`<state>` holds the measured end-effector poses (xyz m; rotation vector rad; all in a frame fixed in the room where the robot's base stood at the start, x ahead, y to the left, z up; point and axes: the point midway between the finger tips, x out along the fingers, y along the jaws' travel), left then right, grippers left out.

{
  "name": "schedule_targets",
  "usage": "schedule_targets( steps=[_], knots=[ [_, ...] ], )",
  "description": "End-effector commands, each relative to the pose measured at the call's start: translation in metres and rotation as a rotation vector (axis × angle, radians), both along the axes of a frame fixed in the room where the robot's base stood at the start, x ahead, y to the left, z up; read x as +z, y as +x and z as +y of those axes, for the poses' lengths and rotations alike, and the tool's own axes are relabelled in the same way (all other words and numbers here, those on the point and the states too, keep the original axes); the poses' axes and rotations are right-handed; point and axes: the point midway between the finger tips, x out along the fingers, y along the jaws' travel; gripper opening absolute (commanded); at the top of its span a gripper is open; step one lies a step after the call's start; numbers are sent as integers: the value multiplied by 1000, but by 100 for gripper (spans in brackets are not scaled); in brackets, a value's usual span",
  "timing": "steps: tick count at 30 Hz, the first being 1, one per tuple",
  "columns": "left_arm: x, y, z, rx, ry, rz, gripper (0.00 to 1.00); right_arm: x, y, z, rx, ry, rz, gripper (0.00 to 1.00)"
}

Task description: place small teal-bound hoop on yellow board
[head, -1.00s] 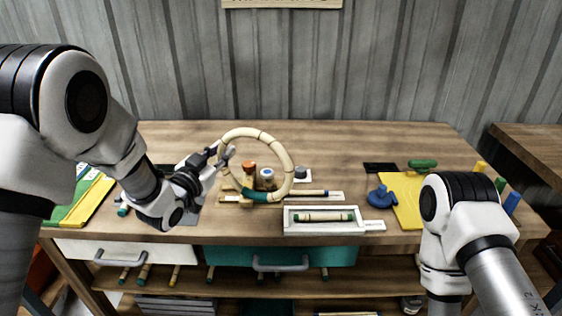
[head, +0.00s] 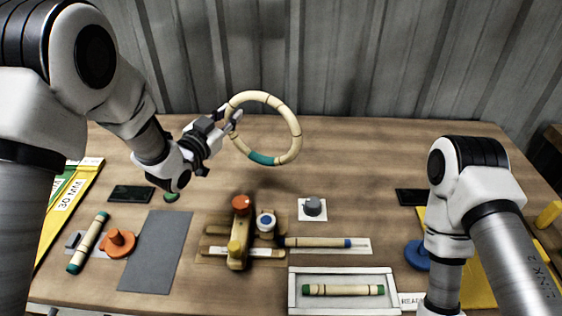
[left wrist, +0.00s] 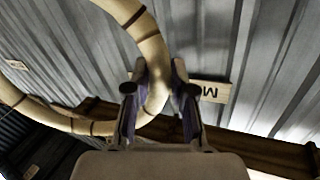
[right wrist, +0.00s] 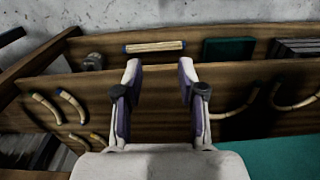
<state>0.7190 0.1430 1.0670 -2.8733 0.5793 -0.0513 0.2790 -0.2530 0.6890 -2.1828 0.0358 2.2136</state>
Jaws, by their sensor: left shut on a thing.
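The hoop (head: 290,115) is a pale jointed rattan ring with a teal binding (head: 262,158) at its lower edge. My left gripper (head: 232,120) is shut on its left side and holds it upright above the back of the bench. In the left wrist view the hoop (left wrist: 130,12) passes between the fingers (left wrist: 160,88). A yellow board (head: 481,284) lies at the right, largely hidden behind my right arm. My right gripper (right wrist: 160,80) is open and empty in the right wrist view, facing the shelves; the head view does not show it.
A white tray (head: 293,290) holds a green-ended rattan piece. A blue knob (head: 417,255) sits beside the yellow board. The back middle of the bench is clear.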

Motion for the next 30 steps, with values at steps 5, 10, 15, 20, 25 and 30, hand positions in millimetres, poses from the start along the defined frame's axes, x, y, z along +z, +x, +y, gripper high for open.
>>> schedule_targets(
  steps=[5, 10, 15, 20, 25, 30],
  knots=[
    [-36, -1, 0, -1, -1, 6, 0, 8, -1, 0, 0, 0, 4, 40],
    [-63, -1, 0, 0, -1, 4, 0, 11, -1, 0, 0, 0, 3, 40],
    [-93, -2, 0, 1, -1, 3, 0, 15, -1, 0, 0, 0, 2, 40],
    [-97, -2, 0, 0, 0, 0, 0, 15, -1, 0, 0, 0, 2, 40],
    [-100, -2, 0, 0, 0, 0, 0, 12, -1, 0, 0, 0, 2, 40],
    [-101, -2, 0, 0, 0, 1, 49, 11, -1, 0, 0, 0, 2, 40]
  ],
)
